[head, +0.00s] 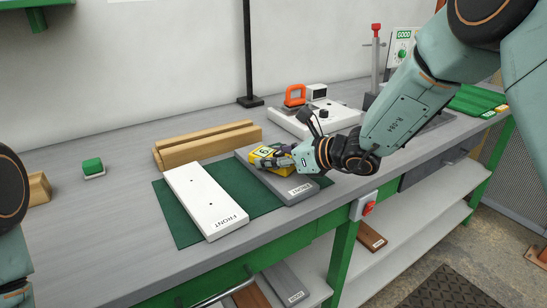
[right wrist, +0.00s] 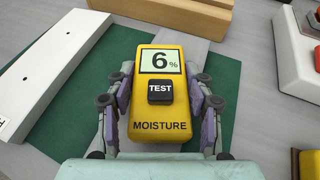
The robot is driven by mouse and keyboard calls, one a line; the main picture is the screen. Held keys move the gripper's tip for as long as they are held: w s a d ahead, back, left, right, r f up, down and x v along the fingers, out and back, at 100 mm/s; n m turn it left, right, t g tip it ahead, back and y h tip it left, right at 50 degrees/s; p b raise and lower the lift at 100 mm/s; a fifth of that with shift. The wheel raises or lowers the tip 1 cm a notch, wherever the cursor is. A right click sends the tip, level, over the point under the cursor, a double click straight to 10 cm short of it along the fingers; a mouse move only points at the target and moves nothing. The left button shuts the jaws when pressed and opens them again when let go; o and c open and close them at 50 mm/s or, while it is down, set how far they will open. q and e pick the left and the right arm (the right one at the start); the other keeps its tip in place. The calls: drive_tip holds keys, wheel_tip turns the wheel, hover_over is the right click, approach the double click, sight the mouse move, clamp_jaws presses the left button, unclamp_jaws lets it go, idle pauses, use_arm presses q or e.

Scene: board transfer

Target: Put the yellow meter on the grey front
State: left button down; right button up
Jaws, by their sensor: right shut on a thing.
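The yellow meter (head: 262,153) is held in my right gripper (head: 281,161), over the far half of the grey board marked FRONT (head: 297,190). In the right wrist view the meter (right wrist: 160,126) shows its 6% screen and black TEST button. The two fingers of the gripper (right wrist: 160,108) close on its sides. I cannot tell whether the meter touches the board below. A white board (head: 203,200), also marked FRONT, lies to the left. Only parts of my left arm show at the left edge, and its gripper is out of view.
Both boards lie on a green mat (head: 176,222) on the grey bench. Wooden blocks (head: 205,146) lie behind them. A white device with an orange handle (head: 295,95) stands behind the right gripper. A green block (head: 92,167) sits at the left.

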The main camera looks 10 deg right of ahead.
drive_tip(key=shift+a, duration=0.1)
drive_tip(key=o, duration=0.8)
drive_tip(key=shift+s+f, duration=0.1)
drive_tip(key=o, duration=0.5)
